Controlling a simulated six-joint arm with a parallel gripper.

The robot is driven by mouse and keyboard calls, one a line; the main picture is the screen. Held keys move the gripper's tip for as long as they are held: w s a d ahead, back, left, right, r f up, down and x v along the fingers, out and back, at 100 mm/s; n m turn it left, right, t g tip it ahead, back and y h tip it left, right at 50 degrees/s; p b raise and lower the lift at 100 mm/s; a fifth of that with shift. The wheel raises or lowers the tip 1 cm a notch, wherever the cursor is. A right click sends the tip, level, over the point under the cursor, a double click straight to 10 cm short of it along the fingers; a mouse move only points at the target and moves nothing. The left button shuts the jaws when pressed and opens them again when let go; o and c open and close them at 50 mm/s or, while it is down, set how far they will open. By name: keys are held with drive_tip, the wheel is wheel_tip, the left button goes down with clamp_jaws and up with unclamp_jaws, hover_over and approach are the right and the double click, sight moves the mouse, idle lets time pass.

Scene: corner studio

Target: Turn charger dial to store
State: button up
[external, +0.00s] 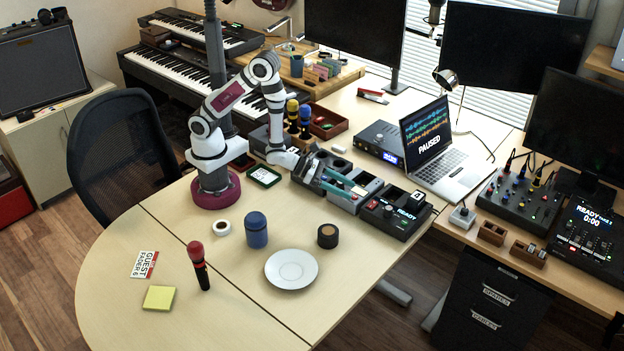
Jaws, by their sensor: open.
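A dark charger-like unit (392,216) sits at the table's right edge, with a lit READY display, a red control and a small round knob (388,211) on its top. The knob's marks are too small to read, so its setting cannot be told. My gripper (357,192) reaches low over the grey bays to the left of this unit. Its fingers point right, toward the unit, and look apart with nothing between them. The tips appear short of the knob.
Grey bays (368,185) lie under and behind my gripper. A laptop (440,160) stands behind the unit. A white plate (291,269), a dark round tub (327,236), a blue jar (256,230) and a microphone (199,266) stand in front. Front table space is mostly clear.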

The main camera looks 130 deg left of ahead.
drive_tip(key=shift+s+d+r, duration=0.1)
drive_tip(key=shift+s+d, duration=0.05)
drive_tip(key=shift+s, duration=0.05)
drive_tip(key=n+g+y, duration=0.3)
drive_tip(key=n+y, duration=0.1)
drive_tip(key=n, duration=0.1)
approach(387, 208)
drive_tip(key=x, duration=1)
drive_tip(key=shift+w+a, duration=0.2)
drive_tip(key=shift+m, duration=0.3)
clamp_jaws()
